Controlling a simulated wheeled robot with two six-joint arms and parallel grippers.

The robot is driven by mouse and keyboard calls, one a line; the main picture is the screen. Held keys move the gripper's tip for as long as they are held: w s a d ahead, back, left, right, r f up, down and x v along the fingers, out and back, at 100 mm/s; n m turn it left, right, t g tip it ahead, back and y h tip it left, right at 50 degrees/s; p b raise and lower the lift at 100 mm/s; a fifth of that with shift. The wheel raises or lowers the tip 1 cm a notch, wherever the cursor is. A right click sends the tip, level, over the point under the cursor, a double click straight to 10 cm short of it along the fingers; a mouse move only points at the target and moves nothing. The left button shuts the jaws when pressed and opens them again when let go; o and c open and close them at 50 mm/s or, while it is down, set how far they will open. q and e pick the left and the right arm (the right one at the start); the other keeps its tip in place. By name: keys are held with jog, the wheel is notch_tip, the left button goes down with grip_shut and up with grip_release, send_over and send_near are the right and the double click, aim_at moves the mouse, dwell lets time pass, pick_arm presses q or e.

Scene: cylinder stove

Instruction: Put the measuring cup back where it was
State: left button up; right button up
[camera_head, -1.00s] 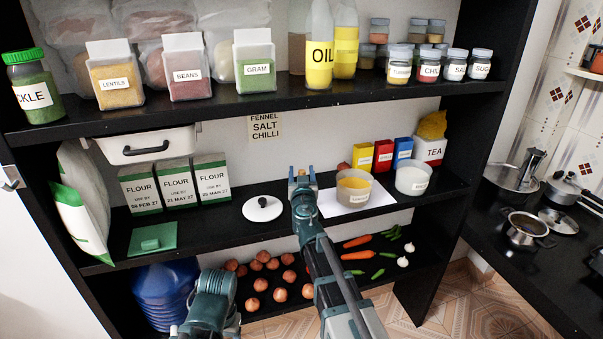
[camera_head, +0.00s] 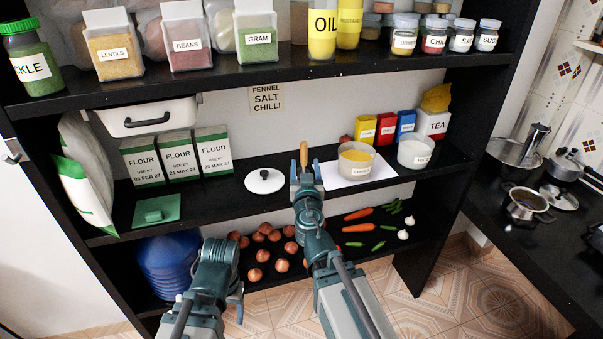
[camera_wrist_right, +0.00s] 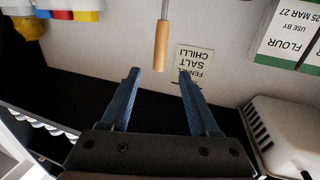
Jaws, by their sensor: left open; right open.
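A wooden handle (camera_head: 304,153) on a thin metal shaft stands upright just beyond my right gripper (camera_head: 304,166). In the right wrist view the handle (camera_wrist_right: 161,46) lies between and past the open fingertips (camera_wrist_right: 160,73), apart from both; that view is upside down. The shaft's other end is out of that view and hidden behind my gripper in the head view, so I cannot tell whether it is the measuring cup. A tub of yellow contents (camera_head: 355,159) and a tub of white contents (camera_head: 414,152) stand to the right. My left gripper (camera_head: 238,304) is open, low over the bottom shelf.
A white lid (camera_head: 264,181) lies left of my right gripper, on the middle shelf. A white sheet (camera_head: 375,174) lies under the yellow tub. Flour packs (camera_head: 177,158) stand further left. The upper shelf (camera_head: 270,78) is overhead. Onions and carrots lie on the lower shelf.

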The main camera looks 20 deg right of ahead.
jog(key=s+a+f+g+h, duration=0.2)
jog(key=s+f+g, duration=0.7)
jog(key=f, duration=0.5)
jog(key=s+a+f+n+g+y, duration=0.2)
jog(key=s+a+f+n+g, duration=0.1)
jog(key=s+a, duration=0.3)
jog(key=s+a+f+n+g+y, duration=0.2)
jog(key=s+a+f+g, duration=0.3)
jog(key=s, duration=0.4)
jog(key=shift+s+a+n+g+y, duration=0.4)
jog(key=shift+a+n+g, duration=0.1)
jog(key=shift+a+n, duration=0.2)
